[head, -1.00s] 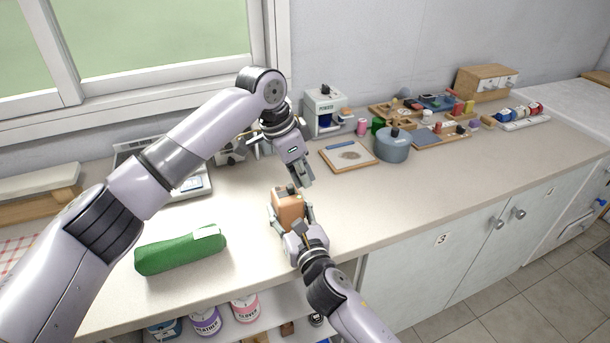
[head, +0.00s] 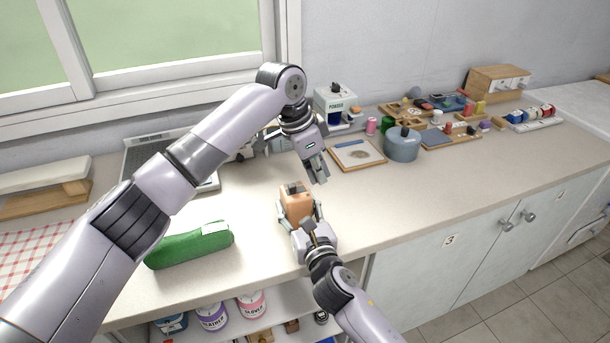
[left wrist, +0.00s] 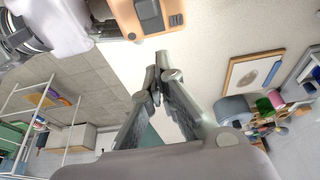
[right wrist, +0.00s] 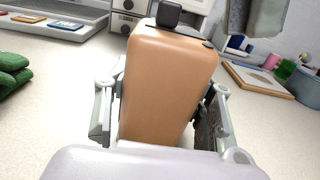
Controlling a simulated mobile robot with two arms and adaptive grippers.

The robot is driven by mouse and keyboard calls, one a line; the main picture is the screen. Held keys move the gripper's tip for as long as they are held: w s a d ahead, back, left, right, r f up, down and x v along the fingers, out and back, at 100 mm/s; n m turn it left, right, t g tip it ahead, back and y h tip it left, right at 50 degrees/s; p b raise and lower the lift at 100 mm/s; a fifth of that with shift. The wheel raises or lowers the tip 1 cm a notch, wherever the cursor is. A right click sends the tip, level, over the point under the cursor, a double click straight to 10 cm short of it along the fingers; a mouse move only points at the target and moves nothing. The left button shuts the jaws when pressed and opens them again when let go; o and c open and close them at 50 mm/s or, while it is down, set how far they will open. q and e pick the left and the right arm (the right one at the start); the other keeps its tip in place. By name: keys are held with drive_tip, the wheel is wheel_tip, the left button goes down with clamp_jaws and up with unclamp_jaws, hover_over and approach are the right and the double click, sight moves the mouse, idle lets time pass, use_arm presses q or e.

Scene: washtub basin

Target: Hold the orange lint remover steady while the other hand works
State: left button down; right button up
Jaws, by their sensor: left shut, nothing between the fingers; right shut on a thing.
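The orange lint remover (head: 296,203) is a boxy orange body with a dark part on top. It stands near the front of the counter. My right gripper (head: 301,217) is shut on it, with a finger on each side; in the right wrist view the lint remover (right wrist: 168,85) fills the space between the fingers. My left gripper (head: 321,179) is shut and empty, just above and to the right of the lint remover, apart from it. In the left wrist view its fingertips (left wrist: 162,62) meet, and the lint remover (left wrist: 140,14) shows at the top.
A green pouch (head: 190,245) lies left of the lint remover. A wooden board (head: 357,155) and a blue-grey pot (head: 402,145) stand behind to the right.

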sight(307, 189)
drive_tip(key=shift+a, duration=0.1)
use_arm(q)
drive_tip(key=w+v, duration=0.1)
drive_tip(key=v, duration=0.9)
drive_tip(key=shift+s, duration=0.45)
drive_tip(key=shift+d, duration=0.1)
use_arm(e)
drive_tip(key=o, duration=1.4)
drive_tip(key=shift+o, duration=0.2)
